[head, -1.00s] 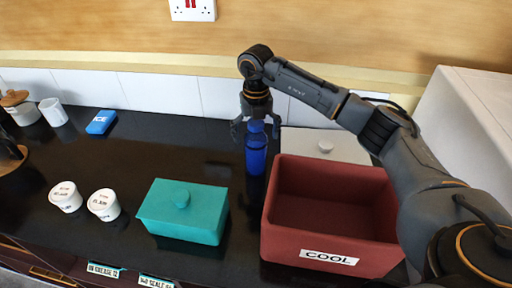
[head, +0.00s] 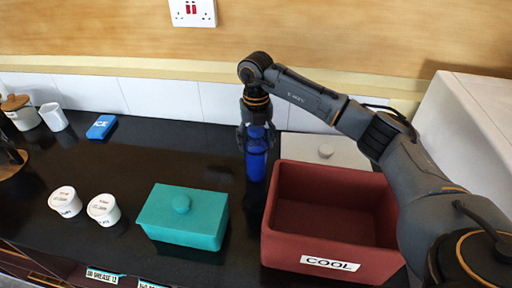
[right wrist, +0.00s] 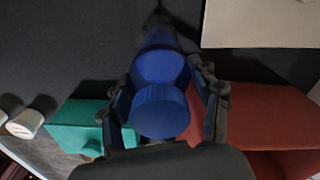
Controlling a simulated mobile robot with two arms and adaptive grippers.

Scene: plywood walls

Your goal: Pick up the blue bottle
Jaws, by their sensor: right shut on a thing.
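The blue bottle (head: 256,160) stands upright on the dark counter, behind and left of the red box marked COOL. My right gripper (head: 257,132) comes down on it from above and is shut around its upper part. In the right wrist view the bottle's round blue cap (right wrist: 161,110) sits between the two fingers of my right gripper (right wrist: 165,115). Whether the base touches the counter is hard to tell. My left gripper is not in view.
The red box (head: 330,250) is close on the right, with a pale lidded container (head: 350,150) behind it. A teal lidded box (head: 185,225) stands to the left. Two white tubs (head: 103,209) and a small blue block (head: 101,127) are farther left. Wall tiles run behind.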

